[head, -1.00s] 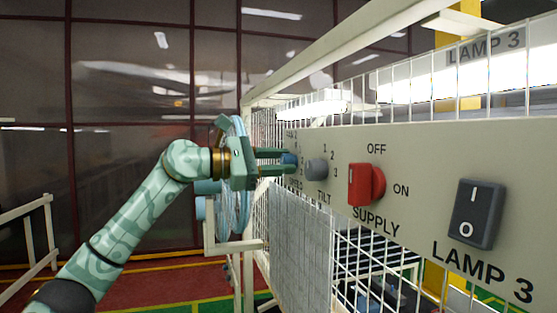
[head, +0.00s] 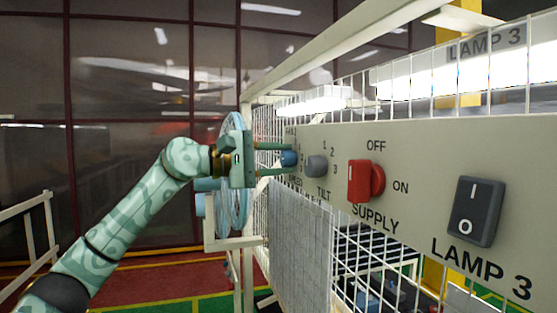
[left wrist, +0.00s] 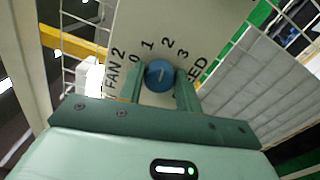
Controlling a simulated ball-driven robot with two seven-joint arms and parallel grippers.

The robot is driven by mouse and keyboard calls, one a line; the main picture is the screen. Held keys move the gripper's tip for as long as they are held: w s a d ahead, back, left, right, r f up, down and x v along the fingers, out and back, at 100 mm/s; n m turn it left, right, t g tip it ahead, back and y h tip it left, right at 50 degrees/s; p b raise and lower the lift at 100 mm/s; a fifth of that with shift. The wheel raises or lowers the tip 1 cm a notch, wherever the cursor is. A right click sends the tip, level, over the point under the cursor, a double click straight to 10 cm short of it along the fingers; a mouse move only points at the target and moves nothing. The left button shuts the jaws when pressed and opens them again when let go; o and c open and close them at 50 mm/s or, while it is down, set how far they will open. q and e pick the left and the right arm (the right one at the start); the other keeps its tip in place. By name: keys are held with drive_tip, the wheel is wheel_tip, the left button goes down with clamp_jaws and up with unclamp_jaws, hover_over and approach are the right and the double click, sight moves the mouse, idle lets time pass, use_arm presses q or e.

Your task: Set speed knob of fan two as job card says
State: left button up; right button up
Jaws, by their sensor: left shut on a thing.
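The blue speed knob (head: 289,158) of fan two is on the far end of the beige panel. In the left wrist view the knob (left wrist: 159,75) sits under the labels 0, 1, 2 and 3, beside FAN 2. Its short pale mark tilts up and slightly right, seemingly nearest 2. My left gripper (head: 284,159) is shut on the knob, one finger on each side; its fingers also show in the left wrist view (left wrist: 160,84). My right gripper is not in view. I make out no job card. The blue fan (head: 236,205) stands behind my left gripper.
Closer along the panel (head: 425,160) are a grey tilt knob (head: 316,167), a red supply switch (head: 364,182) and a dark lamp 3 rocker (head: 475,211). White wire mesh (head: 262,125) surrounds the panel. A white rail (head: 350,45) runs above.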

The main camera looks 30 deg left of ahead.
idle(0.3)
use_arm(q)
drive_tip(key=o, duration=1)
drive_tip(key=shift+c, duration=0.2)
drive_tip(key=b+v, duration=0.6)
drive_tip(key=v, duration=1)
drive_tip(key=shift+a, duration=0.15)
